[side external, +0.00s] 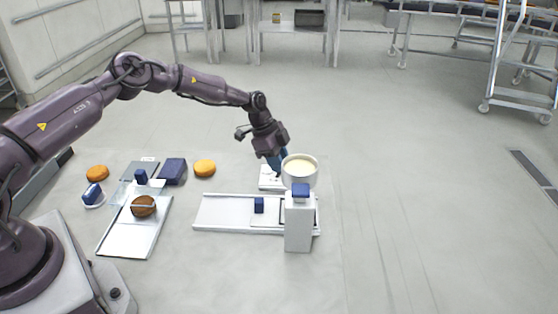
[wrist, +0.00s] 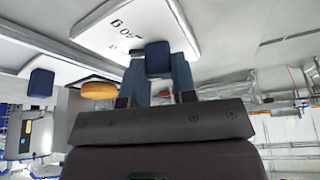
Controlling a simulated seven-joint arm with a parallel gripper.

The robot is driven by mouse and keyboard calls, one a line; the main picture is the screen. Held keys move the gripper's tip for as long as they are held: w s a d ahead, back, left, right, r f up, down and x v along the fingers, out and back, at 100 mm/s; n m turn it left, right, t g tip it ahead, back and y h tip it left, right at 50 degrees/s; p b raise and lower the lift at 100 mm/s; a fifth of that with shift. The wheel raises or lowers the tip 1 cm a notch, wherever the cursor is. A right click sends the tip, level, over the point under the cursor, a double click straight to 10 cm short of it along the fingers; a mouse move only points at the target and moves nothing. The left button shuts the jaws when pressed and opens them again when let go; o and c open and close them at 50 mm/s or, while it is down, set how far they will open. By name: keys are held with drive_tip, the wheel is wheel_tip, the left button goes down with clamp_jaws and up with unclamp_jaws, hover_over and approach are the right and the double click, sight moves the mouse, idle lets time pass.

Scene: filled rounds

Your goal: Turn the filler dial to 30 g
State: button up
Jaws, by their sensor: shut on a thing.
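My gripper (side external: 278,168) points down at a white dial plate (side external: 266,184), just left of the filler. In the wrist view, my gripper (wrist: 159,82) is shut on a dark blue knob (wrist: 158,57) at the edge of the white plate (wrist: 165,20). Black print on the plate appears upside down and seems to read 30 g, with another mark partly legible. Which mark the knob points at cannot be told.
A white tray (side external: 225,212) with a blue-handled slide (side external: 259,205) lies in front of the dial. At left, a metal tray (side external: 125,240) holds a brown round (side external: 143,206). Orange rounds (side external: 205,168) (side external: 97,173) and a dark blue box (side external: 173,171) stand nearby. Floor to the right is clear.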

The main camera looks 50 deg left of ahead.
drive_tip(key=shift+m, duration=0.6)
drive_tip(key=o, duration=0.9)
drive_tip(key=v, duration=1.3)
drive_tip(key=shift+w, duration=0.25)
